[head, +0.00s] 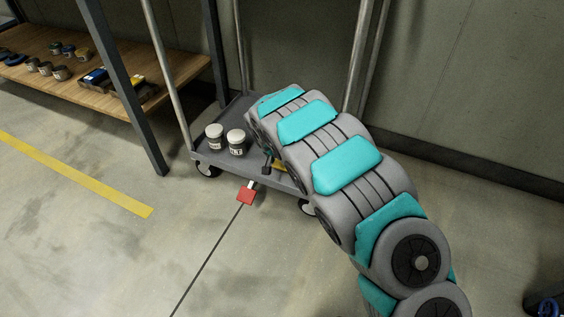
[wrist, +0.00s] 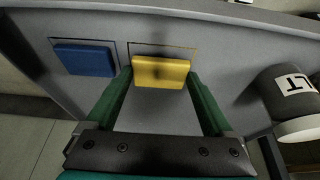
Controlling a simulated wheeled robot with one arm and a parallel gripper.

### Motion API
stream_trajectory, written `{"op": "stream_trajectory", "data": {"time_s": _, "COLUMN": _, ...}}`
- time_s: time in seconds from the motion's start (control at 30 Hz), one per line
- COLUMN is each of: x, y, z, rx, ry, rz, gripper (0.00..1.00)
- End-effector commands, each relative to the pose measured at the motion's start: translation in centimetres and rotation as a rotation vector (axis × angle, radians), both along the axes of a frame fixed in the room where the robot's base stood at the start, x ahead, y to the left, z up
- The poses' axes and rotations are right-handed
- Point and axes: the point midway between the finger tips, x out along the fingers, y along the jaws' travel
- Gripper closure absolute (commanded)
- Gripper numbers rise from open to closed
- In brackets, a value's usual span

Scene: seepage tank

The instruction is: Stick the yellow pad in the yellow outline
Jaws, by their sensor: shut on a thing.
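The yellow pad (wrist: 160,73) is a small block held between the green fingertips of my gripper (wrist: 159,77) in the wrist view. It is in front of a thin dark rectangular outline (wrist: 165,47) on a grey surface, overlapping its lower part. I cannot tell whether the pad touches the surface. A blue pad (wrist: 84,61) sits to the left, at another thin outline. In the head view my gripper (head: 272,163) is low over the cart, mostly hidden by my arm, with a bit of yellow showing.
A grey cart (head: 226,158) carries two dark jars with white lids (head: 236,140). A labelled jar (wrist: 287,92) is close to the right of my gripper. A red tag (head: 246,195) is at the cart's front. A wooden shelf (head: 60,70) holds several items at left.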

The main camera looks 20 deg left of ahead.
Motion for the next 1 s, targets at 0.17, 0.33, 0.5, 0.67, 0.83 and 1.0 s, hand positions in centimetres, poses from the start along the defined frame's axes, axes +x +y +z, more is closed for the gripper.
{"op": "stream_trajectory", "data": {"time_s": 0.17, "x": 0.0, "y": 0.0, "z": -0.1, "rx": 0.0, "ry": 0.0, "rz": 0.0, "gripper": 0.54}}
{"op": "stream_trajectory", "data": {"time_s": 0.33, "x": 0.0, "y": 0.0, "z": -0.5, "rx": 0.0, "ry": 0.0, "rz": 0.0, "gripper": 0.54}}
{"op": "stream_trajectory", "data": {"time_s": 0.5, "x": 0.0, "y": 0.0, "z": -0.9, "rx": 0.0, "ry": 0.0, "rz": -0.001, "gripper": 0.54}}
{"op": "stream_trajectory", "data": {"time_s": 0.67, "x": 0.0, "y": 0.0, "z": -1.2, "rx": 0.0, "ry": 0.0, "rz": -0.001, "gripper": 0.54}}
{"op": "stream_trajectory", "data": {"time_s": 0.83, "x": 0.0, "y": 0.0, "z": -1.2, "rx": 0.0, "ry": 0.0, "rz": -0.001, "gripper": 0.54}}
{"op": "stream_trajectory", "data": {"time_s": 1.0, "x": 0.0, "y": 0.0, "z": -1.3, "rx": 0.001, "ry": 0.0, "rz": -0.002, "gripper": 0.54}}
